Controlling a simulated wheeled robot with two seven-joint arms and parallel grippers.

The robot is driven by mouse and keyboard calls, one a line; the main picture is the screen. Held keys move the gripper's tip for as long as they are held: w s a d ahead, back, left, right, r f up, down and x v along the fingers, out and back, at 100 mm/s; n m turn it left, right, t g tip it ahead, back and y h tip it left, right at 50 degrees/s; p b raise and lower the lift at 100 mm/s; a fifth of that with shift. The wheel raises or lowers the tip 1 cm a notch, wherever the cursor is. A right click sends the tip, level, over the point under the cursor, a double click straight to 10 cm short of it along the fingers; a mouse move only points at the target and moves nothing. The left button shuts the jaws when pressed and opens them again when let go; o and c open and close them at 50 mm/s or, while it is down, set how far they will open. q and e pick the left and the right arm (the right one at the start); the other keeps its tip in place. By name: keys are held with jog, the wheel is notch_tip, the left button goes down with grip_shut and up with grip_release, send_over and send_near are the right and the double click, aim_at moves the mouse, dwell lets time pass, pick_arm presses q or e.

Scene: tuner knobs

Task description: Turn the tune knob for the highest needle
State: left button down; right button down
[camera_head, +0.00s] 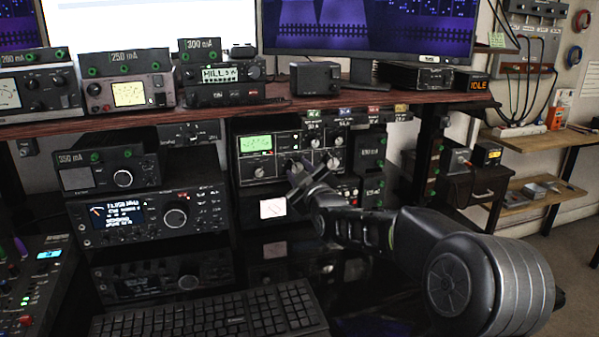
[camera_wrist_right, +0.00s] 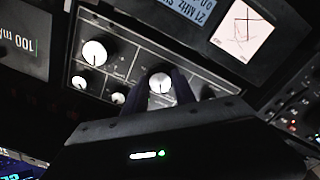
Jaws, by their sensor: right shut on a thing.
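The tuner panel (camera_head: 285,150) stands under the shelf, with a lit green meter (camera_head: 255,143) and several white-faced knobs. My right gripper (camera_head: 298,173) reaches its lower middle from the right. In the right wrist view, which looks turned upside down, the dark fingers of my right gripper (camera_wrist_right: 172,90) are shut around a white-faced knob (camera_wrist_right: 160,86) with a dark pointer mark. A larger knob (camera_wrist_right: 94,52) sits to its left there, apart from the fingers. The knob labels are too small to read. The green meter's needle is too small to read. My left gripper is out of view.
A pale meter (camera_head: 272,207) with crossing lines is below the tuner; it also shows in the wrist view (camera_wrist_right: 242,35). Radios (camera_head: 145,215) stand at left, small boxes (camera_head: 370,150) at right. A keyboard (camera_head: 210,313) lies in front. The shelf edge (camera_head: 200,112) runs above.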

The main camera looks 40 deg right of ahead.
jog(key=c, duration=1)
grip_release()
jog(key=shift+s, duration=0.15)
jog(key=shift+v, duration=3.8)
jog(key=shift+p, duration=0.3)
jog(key=shift+c, duration=0.2)
